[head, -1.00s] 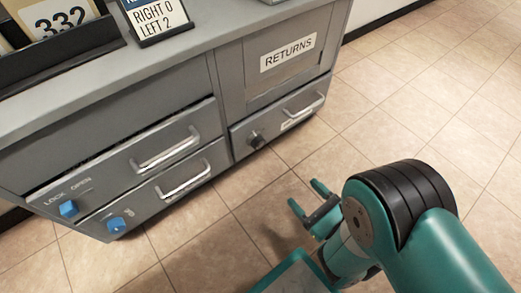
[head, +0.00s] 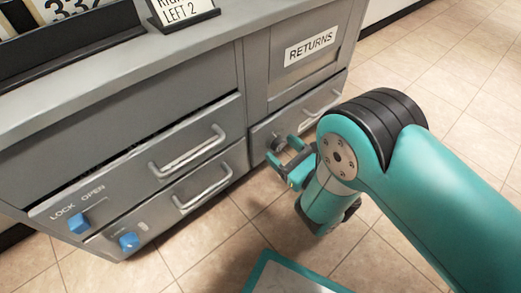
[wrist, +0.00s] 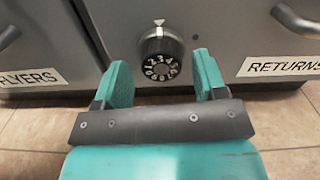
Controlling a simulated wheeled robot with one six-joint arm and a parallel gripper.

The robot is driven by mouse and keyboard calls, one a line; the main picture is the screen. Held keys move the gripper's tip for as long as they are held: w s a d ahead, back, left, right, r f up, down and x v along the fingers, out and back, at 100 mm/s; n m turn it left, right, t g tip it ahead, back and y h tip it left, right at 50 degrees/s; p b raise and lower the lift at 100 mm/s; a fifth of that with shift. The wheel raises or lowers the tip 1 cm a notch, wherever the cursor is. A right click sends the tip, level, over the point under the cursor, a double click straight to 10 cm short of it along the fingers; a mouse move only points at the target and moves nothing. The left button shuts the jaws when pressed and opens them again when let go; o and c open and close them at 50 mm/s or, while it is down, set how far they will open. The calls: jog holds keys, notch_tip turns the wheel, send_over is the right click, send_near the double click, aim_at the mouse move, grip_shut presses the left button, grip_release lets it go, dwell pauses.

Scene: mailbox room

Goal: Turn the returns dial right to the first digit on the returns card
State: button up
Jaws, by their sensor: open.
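The returns dial (wrist: 160,54) is a round black knob with white digits, on the grey cabinet front between the FLYERS label and the RETURNS label, with a pale pointer mark above it. In the head view the dial (head: 277,144) is partly hidden by my gripper. My gripper (head: 284,158) is open in front of it. In the wrist view its two teal fingers (wrist: 160,82) stand left and right of the dial's lower part, with nothing between them that they visibly hold.
The RETURNS drawer handle (head: 321,106) is right of the dial. Two drawers with bar handles (head: 187,152) and blue knobs (head: 79,222) are at left. A number holder (head: 75,30) stands on the cabinet top. The tiled floor (head: 440,110) at right is clear.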

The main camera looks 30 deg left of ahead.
jog(key=shift+w+a, duration=0.2)
jog(key=shift+a, duration=0.05)
jog(key=c, duration=0.9)
jog(key=shift+r+m+p, duration=0.1)
jog(key=shift+m+p, duration=0.3)
jog(key=shift+p, duration=0.05)
